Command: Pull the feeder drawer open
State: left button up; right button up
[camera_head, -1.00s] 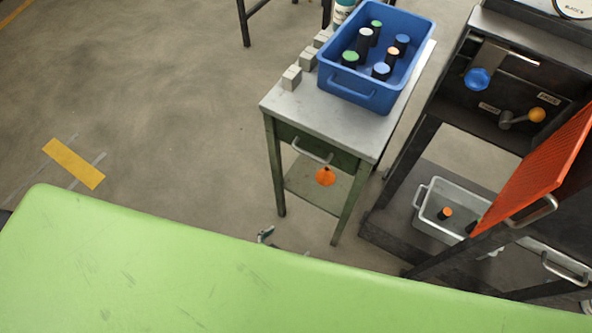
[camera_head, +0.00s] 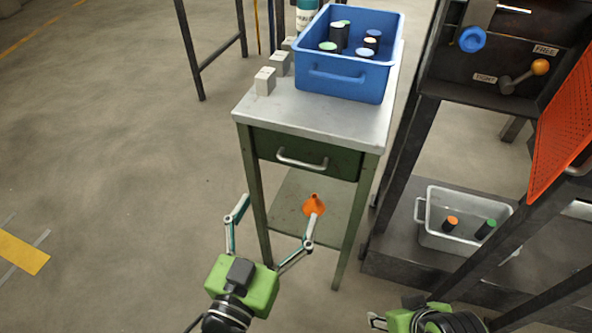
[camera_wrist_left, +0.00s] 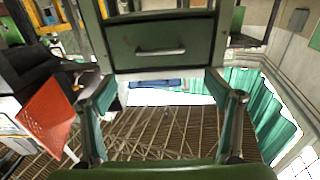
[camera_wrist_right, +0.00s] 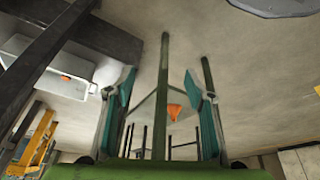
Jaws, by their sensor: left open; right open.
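The feeder drawer (camera_head: 306,156) is a green front with a silver bar handle (camera_head: 302,163), set under the grey top of a small green table. It looks shut. The left wrist view shows the drawer front (camera_wrist_left: 160,42) and its handle (camera_wrist_left: 160,51) ahead, above and between the fingertips. My left gripper (camera_head: 275,215) is wide open and empty, in front of the table and apart from the handle. My right gripper (camera_head: 375,318) shows only partly at the bottom edge; in the right wrist view its fingers (camera_wrist_right: 160,90) are open and empty.
A blue crate (camera_head: 345,80) with several dark cylinders and some grey blocks (camera_head: 265,81) stand on the table. An orange funnel (camera_head: 313,206) is below the drawer. The dark furnace frame with an orange mesh door (camera_head: 565,130) and a grey bin (camera_head: 465,238) stand right.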

pick_arm(q)
send_near(300, 162)
jog(key=w, duration=0.2)
jog(key=shift+d+f+b+x, duration=0.1)
jog(key=shift+b+x, duration=0.05)
jog(key=shift+x, duration=1.2)
jog(key=shift+d+f+b+x, duration=0.15)
jog(key=shift+x, duration=1.25)
jog(key=shift+d+f+b+x, duration=0.1)
jog(key=shift+b+x, duration=0.05)
jog(key=shift+x, duration=1.2)
jog(key=shift+s, duration=0.1)
pick_arm(e)
jog(key=w+a+r+t, duration=0.1)
jog(key=w+r+t, duration=0.1)
jog(key=w, duration=0.3)
jog(key=shift+w+a+t+y, duration=0.35)
jog(key=shift+w+t+y, duration=0.05)
